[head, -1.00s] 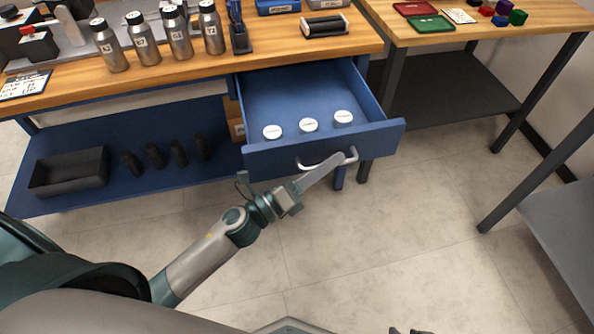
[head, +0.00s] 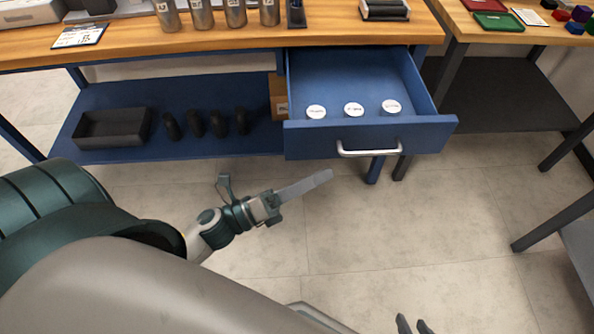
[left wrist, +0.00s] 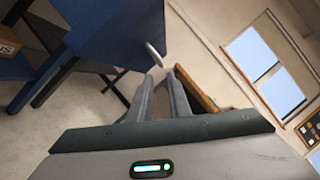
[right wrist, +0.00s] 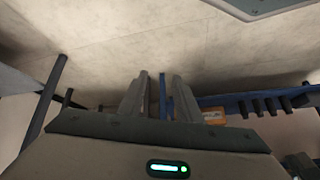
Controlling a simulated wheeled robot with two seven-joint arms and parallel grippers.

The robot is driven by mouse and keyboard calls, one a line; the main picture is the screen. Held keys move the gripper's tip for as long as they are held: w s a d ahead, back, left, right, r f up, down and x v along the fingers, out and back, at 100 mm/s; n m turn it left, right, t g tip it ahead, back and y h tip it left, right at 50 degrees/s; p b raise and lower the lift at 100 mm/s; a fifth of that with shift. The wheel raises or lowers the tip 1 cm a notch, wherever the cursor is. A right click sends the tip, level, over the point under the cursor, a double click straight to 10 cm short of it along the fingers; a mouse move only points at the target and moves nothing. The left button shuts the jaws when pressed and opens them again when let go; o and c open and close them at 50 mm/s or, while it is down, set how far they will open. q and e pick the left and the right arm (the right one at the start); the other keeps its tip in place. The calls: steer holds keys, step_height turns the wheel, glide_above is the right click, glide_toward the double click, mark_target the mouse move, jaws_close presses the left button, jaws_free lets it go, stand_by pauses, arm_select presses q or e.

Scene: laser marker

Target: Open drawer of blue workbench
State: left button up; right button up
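The blue workbench (head: 300,38) has a wooden top, and its blue drawer (head: 330,72) is pulled well out. Three white-topped round items stand inside it. The silver handle (head: 369,152) is on the drawer front. My left gripper (head: 325,177) is below and left of the handle, apart from it. In the left wrist view my left gripper (left wrist: 161,76) shows a narrow gap between its fingers with nothing held, and the handle (left wrist: 154,53) lies just beyond the tips. My right gripper (head: 412,322) is at the bottom edge, empty; its fingers are apart in the right wrist view (right wrist: 160,76).
The lower shelf (head: 150,95) holds a black bin (head: 112,130), several dark bottles and a cardboard box (head: 279,97). Silver bottles (head: 235,12) stand on the bench top. Another table (head: 530,35) stands at right. The floor before the drawer is clear.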

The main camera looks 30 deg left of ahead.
arm_select(q)
steer(key=shift+v, duration=2.4)
arm_select(e)
steer(key=shift+a+r+t+y, duration=0.3)
steer(key=shift+a+t, duration=0.1)
steer(key=shift+a, duration=0.15)
steer(key=shift+w+f, duration=0.1)
steer(key=shift+w, duration=0.15)
arm_select(q)
steer(key=shift+d, duration=0.1)
arm_select(e)
steer(key=shift+d, duration=0.1)
